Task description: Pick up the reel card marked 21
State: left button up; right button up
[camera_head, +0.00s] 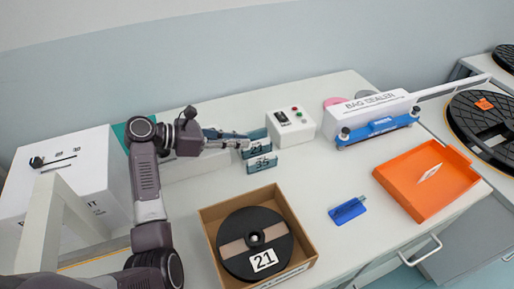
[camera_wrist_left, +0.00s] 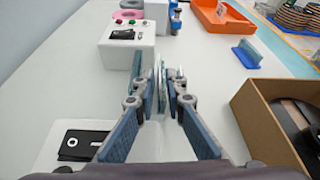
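The reel card marked 21 (camera_head: 257,149) stands upright in a short row of cards, directly behind the card marked 35 (camera_head: 262,164). My left gripper (camera_head: 243,141) reaches in from the left at the left end of this row. In the left wrist view its two fingers (camera_wrist_left: 161,92) are apart, with thin upright card edges (camera_wrist_left: 161,75) seen edge-on between and just beyond the tips. No firm contact with a card shows, and the numbers cannot be read in that view. My right gripper is not in view.
A white switch box (camera_head: 291,128) stands just right of the cards. A cardboard box (camera_head: 214,221) holds a black reel marked 21 (camera_head: 236,262) in front. A blue item (camera_head: 347,210), an orange tray (camera_head: 405,192) and a bag sealer (camera_head: 375,116) lie rightward. Bare table separates them.

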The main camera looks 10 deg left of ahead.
pick_arm(q)
jog(key=x, duration=0.4)
jog(key=shift+w+d, duration=0.1)
grip_shut()
